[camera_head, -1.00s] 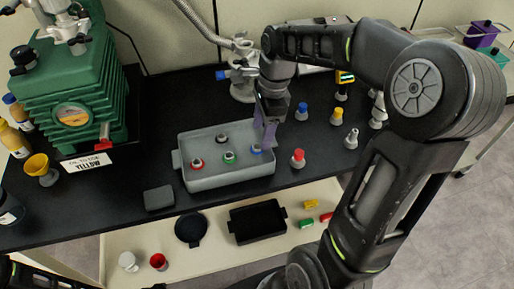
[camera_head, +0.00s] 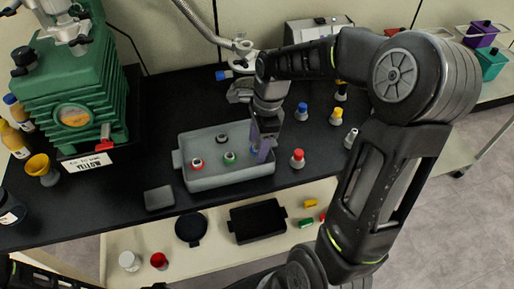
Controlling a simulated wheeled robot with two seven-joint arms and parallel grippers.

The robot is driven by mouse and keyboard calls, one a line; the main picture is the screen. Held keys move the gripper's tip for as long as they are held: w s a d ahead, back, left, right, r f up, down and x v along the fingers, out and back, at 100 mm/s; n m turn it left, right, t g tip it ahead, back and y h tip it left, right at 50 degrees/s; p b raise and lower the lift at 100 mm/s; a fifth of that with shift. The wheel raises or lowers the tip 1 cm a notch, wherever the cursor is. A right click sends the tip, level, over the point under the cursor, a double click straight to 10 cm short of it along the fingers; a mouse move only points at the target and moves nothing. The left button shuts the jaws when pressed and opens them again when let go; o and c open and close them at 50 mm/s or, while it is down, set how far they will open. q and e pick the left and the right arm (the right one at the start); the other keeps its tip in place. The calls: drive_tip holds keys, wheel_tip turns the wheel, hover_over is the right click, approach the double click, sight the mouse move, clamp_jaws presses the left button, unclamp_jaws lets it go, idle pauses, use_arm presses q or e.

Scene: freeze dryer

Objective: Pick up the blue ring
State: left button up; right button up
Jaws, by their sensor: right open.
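The grey tray (camera_head: 228,176) sits on the black bench. In it are a red ring (camera_head: 197,164), a green ring (camera_head: 229,158) and a dark-topped piece (camera_head: 222,139). The blue ring (camera_head: 253,153) is at the tray's right end, mostly hidden by my right gripper. My right gripper (camera_head: 261,153) is open and points down over the blue ring, its fingers low in the tray. I cannot tell whether the fingers touch the ring. My left gripper is out of view.
Flasks with blue (camera_head: 301,112), red (camera_head: 297,159) and yellow (camera_head: 336,117) tops stand right of the tray. The green freeze dryer (camera_head: 70,90) is at left. A small grey block (camera_head: 159,198) lies in front. A lower shelf holds a black tray (camera_head: 258,222).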

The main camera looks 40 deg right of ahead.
drive_tip(key=shift+c, duration=0.6)
clamp_jaws()
